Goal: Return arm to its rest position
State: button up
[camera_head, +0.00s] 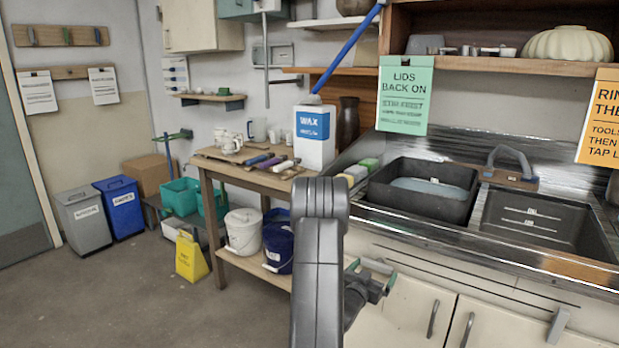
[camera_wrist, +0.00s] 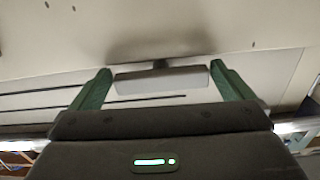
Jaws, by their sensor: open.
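My arm stands upright in the middle of the head view. My gripper (camera_head: 373,280) shows just right of it, in front of the pale cabinet below the sink counter. In the wrist view my gripper (camera_wrist: 162,88) has its two green fingers spread wide apart, with nothing held between them. A grey bar-shaped handle (camera_wrist: 162,78) on a pale panel shows beyond the fingertips. I cannot tell whether the fingers touch it.
A wooden bench (camera_head: 206,184) with a white bucket (camera_head: 243,232) and a dark blue bucket (camera_head: 278,247) on its lower shelf stands left of my arm. The sink counter (camera_head: 560,262) is at right.

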jog(key=shift+a+m, duration=0.1)
jog(key=shift+m, duration=0.2)
dwell(0.4)
